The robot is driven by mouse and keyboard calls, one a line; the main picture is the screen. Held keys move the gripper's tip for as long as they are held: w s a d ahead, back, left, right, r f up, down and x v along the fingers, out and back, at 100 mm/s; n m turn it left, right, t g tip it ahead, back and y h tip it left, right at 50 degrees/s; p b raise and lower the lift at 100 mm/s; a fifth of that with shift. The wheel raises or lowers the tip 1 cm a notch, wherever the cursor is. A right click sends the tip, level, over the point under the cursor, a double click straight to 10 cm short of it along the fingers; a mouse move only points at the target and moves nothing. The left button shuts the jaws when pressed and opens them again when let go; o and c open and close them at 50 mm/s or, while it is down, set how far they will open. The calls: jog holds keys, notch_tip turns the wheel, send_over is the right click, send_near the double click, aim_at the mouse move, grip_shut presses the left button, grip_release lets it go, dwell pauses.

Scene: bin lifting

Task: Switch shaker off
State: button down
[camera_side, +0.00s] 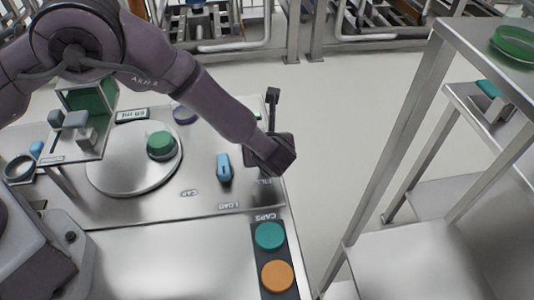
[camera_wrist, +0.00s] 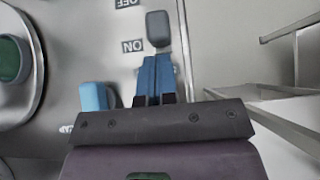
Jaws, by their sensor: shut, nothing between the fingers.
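The shaker switch shows in the wrist view as a dark grey knob (camera_wrist: 158,28) beside the OFF label (camera_wrist: 128,3) and the ON label (camera_wrist: 133,46). In the side view a dark lever with a knob (camera_side: 273,95) stands just behind my wrist and appears to be this switch. My gripper (camera_wrist: 154,62) is shut and empty, its blue fingers together, their tips just short of the knob in the wrist view. I cannot tell whether they touch it. In the side view my wrist hides the fingers. The round shaker plate (camera_side: 110,178) carries a green-capped jar (camera_side: 160,144).
A blue block (camera_side: 224,167) stands on the panel left of my gripper; it also shows in the wrist view (camera_wrist: 93,97). Teal (camera_side: 270,236) and orange (camera_side: 277,276) caps lie in a dark strip at the front. A metal shelf frame (camera_side: 395,120) stands to the right.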

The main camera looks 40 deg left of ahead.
jog(key=shift+w+a, duration=0.4)
jog(key=shift+w, duration=0.05)
jog(key=shift+w+a, duration=1.85)
jog(key=s+d, duration=0.3)
jog(key=shift+s+d+r, duration=0.2)
jog(key=shift+d, duration=0.1)
jog(key=v, duration=0.9)
jog(key=shift+s+r, duration=0.1)
jog(key=shift+r, duration=0.05)
